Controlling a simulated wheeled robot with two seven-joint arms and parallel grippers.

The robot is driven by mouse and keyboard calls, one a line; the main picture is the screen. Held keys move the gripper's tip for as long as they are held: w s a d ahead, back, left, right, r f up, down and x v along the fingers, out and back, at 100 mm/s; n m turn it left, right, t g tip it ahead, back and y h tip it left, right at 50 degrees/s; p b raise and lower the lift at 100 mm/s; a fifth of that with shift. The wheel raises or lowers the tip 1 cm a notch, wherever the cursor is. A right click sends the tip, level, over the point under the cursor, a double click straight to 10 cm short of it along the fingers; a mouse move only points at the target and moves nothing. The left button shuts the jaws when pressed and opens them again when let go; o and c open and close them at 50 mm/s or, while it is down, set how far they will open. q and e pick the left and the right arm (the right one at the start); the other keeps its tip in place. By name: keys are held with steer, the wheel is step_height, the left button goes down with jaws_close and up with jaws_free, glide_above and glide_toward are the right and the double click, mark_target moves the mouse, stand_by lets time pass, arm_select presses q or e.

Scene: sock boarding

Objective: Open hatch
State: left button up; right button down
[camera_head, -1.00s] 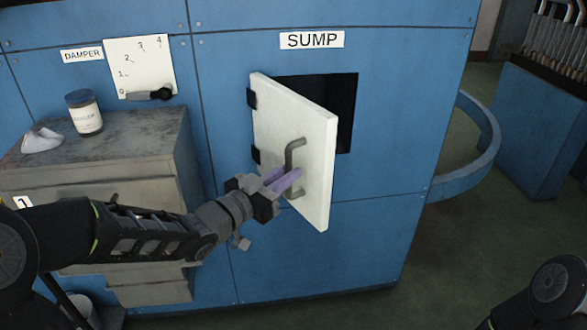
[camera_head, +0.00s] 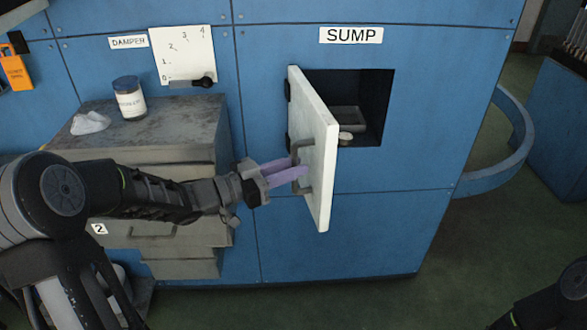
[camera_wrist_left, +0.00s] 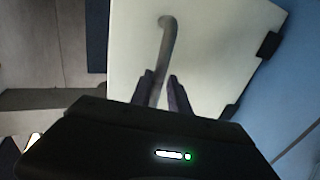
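The white hatch door (camera_head: 318,150) under the SUMP sign (camera_head: 351,35) stands swung out on its left-side hinges, seen steeply from the side. Its grey bar handle (camera_head: 303,172) is on the outer face. My left gripper (camera_head: 300,170) has its two purple fingers on either side of the handle, closed on it. In the left wrist view the handle (camera_wrist_left: 167,45) runs down between the dark fingers (camera_wrist_left: 162,88). The opening (camera_head: 372,95) behind the door shows a dark recess with a grey tray-like shape and a small pale round thing (camera_head: 345,137). My right gripper is out of view.
A grey cabinet (camera_head: 150,155) left of the hatch carries a labelled jar (camera_head: 130,98) and a crumpled white cloth (camera_head: 90,123). A DAMPER lever (camera_head: 195,82) is on the wall above. A blue curved rail (camera_head: 515,150) stands at right.

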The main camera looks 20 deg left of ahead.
arm_select(q)
steer(key=shift+o, duration=0.4)
steer(key=shift+f, duration=0.1)
steer(key=v, duration=0.7)
steer(key=shift+s+a, duration=0.25)
